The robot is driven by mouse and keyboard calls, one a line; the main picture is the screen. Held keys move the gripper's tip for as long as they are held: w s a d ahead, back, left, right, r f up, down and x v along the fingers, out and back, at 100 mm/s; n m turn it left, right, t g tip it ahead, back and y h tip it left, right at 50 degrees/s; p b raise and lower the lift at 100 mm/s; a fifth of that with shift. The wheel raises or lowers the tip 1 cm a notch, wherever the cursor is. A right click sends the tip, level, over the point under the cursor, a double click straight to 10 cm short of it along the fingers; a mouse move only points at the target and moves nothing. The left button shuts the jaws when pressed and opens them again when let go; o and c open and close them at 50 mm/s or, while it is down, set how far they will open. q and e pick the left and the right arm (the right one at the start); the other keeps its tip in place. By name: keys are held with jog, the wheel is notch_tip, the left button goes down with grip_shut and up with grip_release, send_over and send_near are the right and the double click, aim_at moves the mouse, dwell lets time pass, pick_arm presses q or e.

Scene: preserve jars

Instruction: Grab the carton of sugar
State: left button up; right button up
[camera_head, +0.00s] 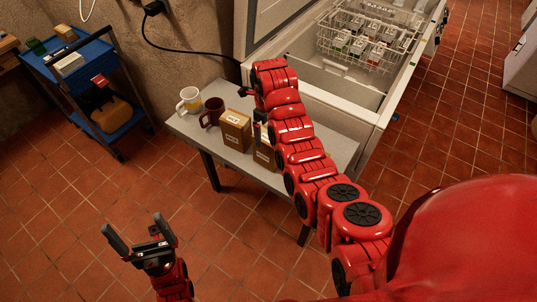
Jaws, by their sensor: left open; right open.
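Two brown cartons with pale labels stand on the grey table (332,142). One carton (234,131) is in plain view; the other carton (263,158) is partly hidden behind my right arm. The labels are too small to read, so I cannot tell which holds sugar. My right arm reaches across the table. My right gripper (260,130) points down close to the partly hidden carton; it is open, mostly covered by the arm, and I cannot tell whether it touches the carton. My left gripper (136,229) is open and empty above the floor, left of the table.
A white and yellow mug (189,101) and a brown mug (211,113) stand left of the cartons. Behind the table is an open chest (345,92) with a white rack of jars (365,42). A blue trolley (84,62) stands at the left. The tiled floor between is clear.

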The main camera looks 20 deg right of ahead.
aim_at(269, 141)
jog(key=f+p, duration=0.2)
jog(key=shift+s+d+p, duration=0.15)
jog(key=shift+s+p, duration=0.1)
jog(key=shift+p, duration=0.05)
notch_tip(269, 141, down, 2)
jog(key=shift+f+p, duration=0.1)
jog(key=shift+p, duration=0.25)
jog(key=shift+w+f, duration=0.1)
jog(key=shift+f, duration=0.45)
grip_shut()
